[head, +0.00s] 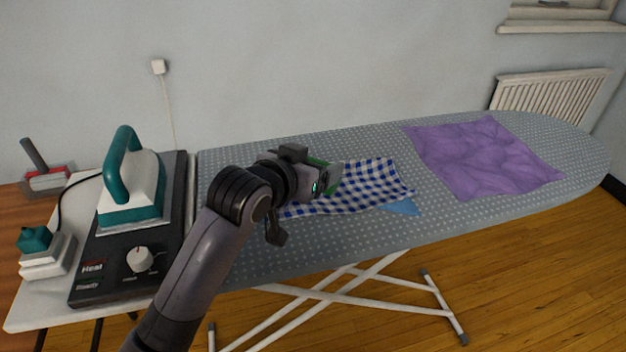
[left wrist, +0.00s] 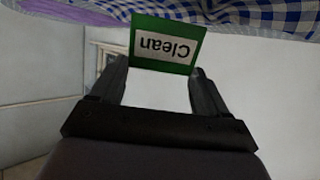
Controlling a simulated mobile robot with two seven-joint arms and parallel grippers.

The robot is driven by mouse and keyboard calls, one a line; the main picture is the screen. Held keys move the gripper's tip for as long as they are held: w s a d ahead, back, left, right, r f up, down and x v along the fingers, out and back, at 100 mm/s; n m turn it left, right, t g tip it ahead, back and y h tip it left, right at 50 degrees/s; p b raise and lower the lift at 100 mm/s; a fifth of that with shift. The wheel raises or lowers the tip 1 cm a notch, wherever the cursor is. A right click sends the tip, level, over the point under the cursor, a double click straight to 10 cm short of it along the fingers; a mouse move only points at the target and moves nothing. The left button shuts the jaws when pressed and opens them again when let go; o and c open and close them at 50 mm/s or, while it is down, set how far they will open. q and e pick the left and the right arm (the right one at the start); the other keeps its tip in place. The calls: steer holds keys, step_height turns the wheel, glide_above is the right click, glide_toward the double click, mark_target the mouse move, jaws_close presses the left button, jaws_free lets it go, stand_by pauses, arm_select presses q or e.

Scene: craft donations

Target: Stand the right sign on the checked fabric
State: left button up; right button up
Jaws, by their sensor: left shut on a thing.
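The blue and white checked fabric (head: 378,178) lies on the ironing board, partly hidden behind my left gripper. It also shows along the top of the left wrist view (left wrist: 250,14). My left gripper (head: 326,183) is over the left part of this fabric, shut on a green sign (left wrist: 167,57). The sign has a white label reading "Clean", which appears upside down in the left wrist view. In the head view, only a little green shows beside the gripper. I cannot tell whether the sign touches the fabric. My right gripper is not in view.
The dotted ironing board (head: 335,245) holds a crumpled purple cloth (head: 485,157) at right and a light blue corner (head: 403,207) beside the checked fabric. A teal and white iron (head: 133,190) stands on a dark base with a knob (head: 140,259) at left.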

arm_select(q)
steer(key=shift+f, duration=1.75)
steer(key=shift+f, duration=0.1)
steer(key=shift+f, duration=0.45)
steer(key=o, duration=1)
steer(key=shift+s+r, duration=0.1)
steer(key=shift+r, duration=0.45)
steer(key=v, duration=1.2)
steer(key=shift+r, duration=0.1)
